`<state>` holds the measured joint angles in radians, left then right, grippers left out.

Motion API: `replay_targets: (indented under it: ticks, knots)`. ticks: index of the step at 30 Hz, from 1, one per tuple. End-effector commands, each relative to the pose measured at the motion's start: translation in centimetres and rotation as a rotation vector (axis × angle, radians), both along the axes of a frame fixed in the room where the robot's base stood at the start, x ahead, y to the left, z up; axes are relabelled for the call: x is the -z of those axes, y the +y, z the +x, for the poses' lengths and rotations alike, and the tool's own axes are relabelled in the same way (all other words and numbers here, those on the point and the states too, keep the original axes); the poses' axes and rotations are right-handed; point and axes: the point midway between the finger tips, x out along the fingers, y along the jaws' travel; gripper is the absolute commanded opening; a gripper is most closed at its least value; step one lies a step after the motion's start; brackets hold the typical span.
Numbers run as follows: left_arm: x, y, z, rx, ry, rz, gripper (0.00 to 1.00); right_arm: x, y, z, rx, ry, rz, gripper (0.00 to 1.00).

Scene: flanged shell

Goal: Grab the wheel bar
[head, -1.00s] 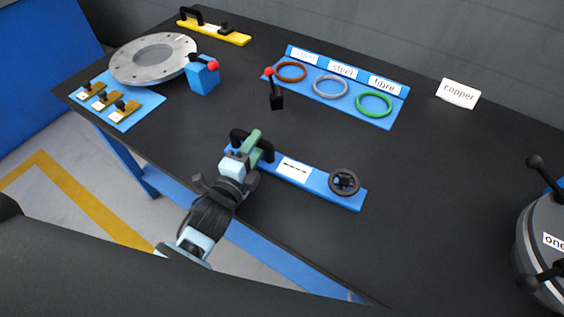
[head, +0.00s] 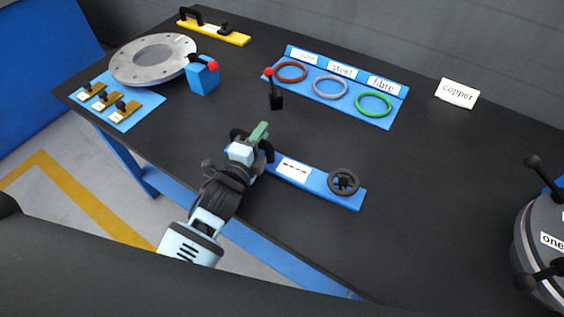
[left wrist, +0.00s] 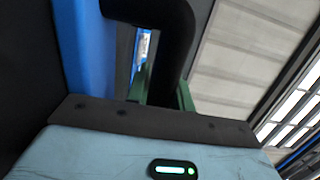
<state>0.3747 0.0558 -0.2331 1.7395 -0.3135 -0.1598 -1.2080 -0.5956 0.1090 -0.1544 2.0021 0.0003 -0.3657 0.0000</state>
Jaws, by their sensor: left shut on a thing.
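The wheel bar (head: 318,190) is a blue bar on the black table, with a black handle (head: 236,133) at its left end, a white label (head: 294,169) in the middle and a black wheel (head: 343,181) at its right end. My left gripper (head: 257,137), with green fingers, is shut on the black handle and partly hides it. In the left wrist view the handle (left wrist: 180,45) curves between the green fingers (left wrist: 186,97), beside the blue bar (left wrist: 86,45). My right gripper is not in view.
Behind are a small lever with a red knob (head: 274,90) and a blue rack (head: 330,104) of rings. A flanged metal disc (head: 120,70) and a blue box (head: 203,78) stand at the left. A round drum (head: 540,225) is at the right. Table right of the bar is clear.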

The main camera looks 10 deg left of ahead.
Motion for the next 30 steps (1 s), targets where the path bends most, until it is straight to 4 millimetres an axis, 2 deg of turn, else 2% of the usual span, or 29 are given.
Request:
replay_targets:
  ticks: [14, 19, 24, 30]
  knots:
    - [-0.5, 0.0, 0.1, 0.001, -0.007, -0.003, 0.0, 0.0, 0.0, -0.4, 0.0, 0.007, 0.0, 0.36]
    - [-1.8, 0.0, 0.1, 0.002, -0.011, -0.003, 0.0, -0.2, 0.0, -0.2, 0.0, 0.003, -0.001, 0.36]
    - [-4.0, 0.0, 0.1, 0.002, -0.013, -0.002, 0.0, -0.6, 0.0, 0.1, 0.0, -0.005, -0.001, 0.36]
    - [-4.0, 1.4, -2.9, 0.002, -0.005, -0.002, 0.0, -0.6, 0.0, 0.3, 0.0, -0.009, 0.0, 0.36]
